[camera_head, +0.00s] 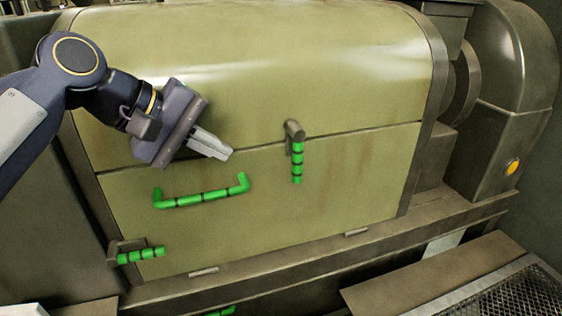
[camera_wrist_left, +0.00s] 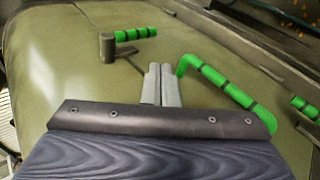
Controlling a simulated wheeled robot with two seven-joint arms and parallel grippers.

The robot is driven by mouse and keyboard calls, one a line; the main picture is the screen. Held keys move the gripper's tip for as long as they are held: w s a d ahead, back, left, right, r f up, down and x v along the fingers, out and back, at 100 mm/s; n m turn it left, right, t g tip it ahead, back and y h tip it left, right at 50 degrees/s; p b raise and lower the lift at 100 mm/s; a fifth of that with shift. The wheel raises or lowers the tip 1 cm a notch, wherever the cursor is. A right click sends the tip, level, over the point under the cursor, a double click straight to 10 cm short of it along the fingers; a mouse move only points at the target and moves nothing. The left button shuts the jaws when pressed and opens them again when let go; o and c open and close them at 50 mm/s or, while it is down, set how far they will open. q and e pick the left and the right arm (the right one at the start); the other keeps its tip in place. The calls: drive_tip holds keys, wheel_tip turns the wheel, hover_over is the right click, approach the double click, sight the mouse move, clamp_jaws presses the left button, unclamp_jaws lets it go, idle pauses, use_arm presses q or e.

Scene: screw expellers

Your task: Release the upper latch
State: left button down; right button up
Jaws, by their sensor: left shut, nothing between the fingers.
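The upper latch (camera_head: 297,160) has a green, dark-banded lever hanging straight down from a grey pivot on the olive cover, across the seam between the upper and lower panels. In the left wrist view the latch (camera_wrist_left: 135,34) lies ahead of the fingers, a little to the left. My left gripper (camera_head: 229,156) is shut and empty. Its fingertips (camera_wrist_left: 161,68) point toward the latch and are apart from it, to its left in the head view. My right gripper is in neither view.
A green U-shaped handle (camera_head: 203,198) is on the lower panel just below my left gripper. A lower latch (camera_head: 140,255) with a green, roughly level lever is at bottom left. A grey ledge (camera_head: 250,262) runs below; the panel right of the upper latch is clear.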

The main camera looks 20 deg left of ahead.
use_arm(q)
approach(294, 172)
wheel_tip(294, 172, down, 4)
drive_tip(key=shift+w+d+p, duration=0.75)
drive_tip(key=shift+w+d, duration=0.7)
drive_tip(key=shift+w, duration=0.2)
drive_tip(key=shift+d, duration=0.15)
